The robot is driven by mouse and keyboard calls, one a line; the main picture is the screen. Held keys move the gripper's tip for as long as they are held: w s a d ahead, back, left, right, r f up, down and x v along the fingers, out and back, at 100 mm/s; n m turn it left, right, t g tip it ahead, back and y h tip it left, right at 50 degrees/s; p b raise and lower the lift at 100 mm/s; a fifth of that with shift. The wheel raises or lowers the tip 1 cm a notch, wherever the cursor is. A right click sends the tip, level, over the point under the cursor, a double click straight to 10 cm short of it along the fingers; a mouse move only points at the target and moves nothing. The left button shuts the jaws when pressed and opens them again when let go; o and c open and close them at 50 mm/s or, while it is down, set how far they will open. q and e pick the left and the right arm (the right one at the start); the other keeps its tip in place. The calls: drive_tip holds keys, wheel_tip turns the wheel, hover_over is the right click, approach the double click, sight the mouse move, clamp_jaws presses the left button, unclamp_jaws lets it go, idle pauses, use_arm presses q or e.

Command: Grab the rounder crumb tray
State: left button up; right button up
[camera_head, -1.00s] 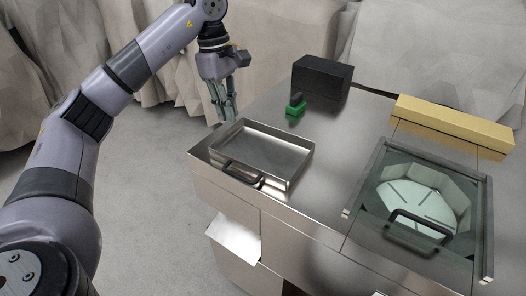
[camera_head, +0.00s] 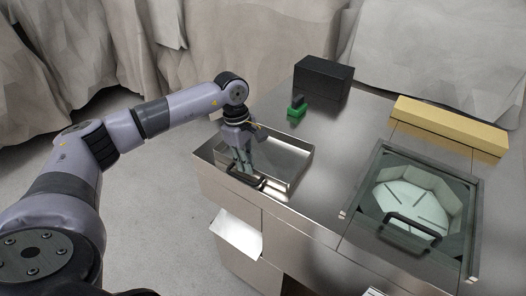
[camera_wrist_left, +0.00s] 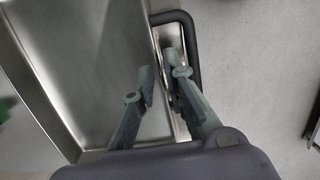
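The rounder crumb tray (camera_head: 294,166) is a shallow rectangular metal tray on the near left end of the steel machine top. A dark bar handle (camera_head: 262,185) is at its front edge. In the left wrist view, the tray (camera_wrist_left: 85,60) fills the left side, and its handle (camera_wrist_left: 193,45) curves at the top centre. My left gripper (camera_head: 245,168) points down at the tray's front edge by the handle. In the left wrist view, the gripper's fingers (camera_wrist_left: 160,78) are apart with a gap along the tray edge. Contact with the handle cannot be told. My right gripper is not in view.
A black box (camera_head: 322,78) and a small green item (camera_head: 297,111) stand behind the tray. A glass-lidded rounder (camera_head: 410,210) with a dark handle is at the right, with a yellow bar (camera_head: 450,125) behind it. A pale panel (camera_head: 237,236) juts out below the tray.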

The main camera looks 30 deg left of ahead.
use_arm(q)
drive_tip(key=shift+d+f, duration=0.1)
drive_tip(key=shift+f, duration=0.4)
clamp_jaws()
drive_tip(key=shift+r, duration=0.15)
idle(0.4)
